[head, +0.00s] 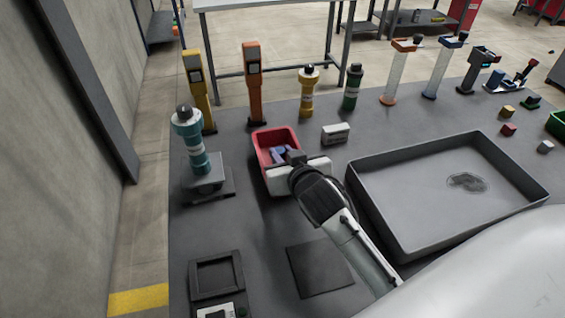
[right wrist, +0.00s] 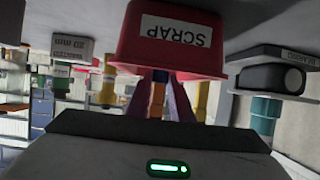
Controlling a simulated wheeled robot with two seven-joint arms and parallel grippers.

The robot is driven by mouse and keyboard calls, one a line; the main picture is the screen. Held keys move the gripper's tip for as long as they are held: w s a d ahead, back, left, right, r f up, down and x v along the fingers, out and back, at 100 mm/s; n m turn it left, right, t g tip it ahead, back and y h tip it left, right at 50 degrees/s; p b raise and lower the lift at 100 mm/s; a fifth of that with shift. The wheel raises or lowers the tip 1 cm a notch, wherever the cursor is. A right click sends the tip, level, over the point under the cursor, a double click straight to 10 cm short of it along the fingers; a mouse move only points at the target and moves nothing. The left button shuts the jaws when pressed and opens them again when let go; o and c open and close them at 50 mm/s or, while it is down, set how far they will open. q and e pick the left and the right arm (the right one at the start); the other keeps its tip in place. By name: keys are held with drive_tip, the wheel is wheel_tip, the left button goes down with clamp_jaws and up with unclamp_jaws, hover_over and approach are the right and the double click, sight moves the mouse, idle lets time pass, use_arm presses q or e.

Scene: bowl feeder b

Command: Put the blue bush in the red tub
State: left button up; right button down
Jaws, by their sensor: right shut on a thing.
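The red tub (head: 262,150) stands on the grey bench, left of the big tray. In the right wrist view, which is upside down, the tub (right wrist: 172,48) has a label reading SCRAP. My right gripper (head: 279,154) reaches over the tub's near edge, with its fingertips inside the opening. In the right wrist view its two purplish fingers run behind the tub's wall, so the tips are hidden. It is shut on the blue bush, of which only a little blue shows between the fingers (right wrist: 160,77). My left gripper is not in view.
A large grey tray (head: 420,180) lies right of the tub. A teal column on a stand (head: 193,145) is at the left. Yellow (head: 198,90) and orange (head: 253,85) uprights stand at the back.

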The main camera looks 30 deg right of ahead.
drive_tip(key=shift+f, duration=1.3)
drive_tip(key=shift+f, duration=0.2)
drive_tip(key=c, duration=1.6)
unclamp_jaws()
drive_tip(key=shift+o, duration=0.2)
drive_tip(key=shift+r, duration=0.1)
drive_tip(key=shift+r, duration=0.25)
drive_tip(key=v, duration=1.2)
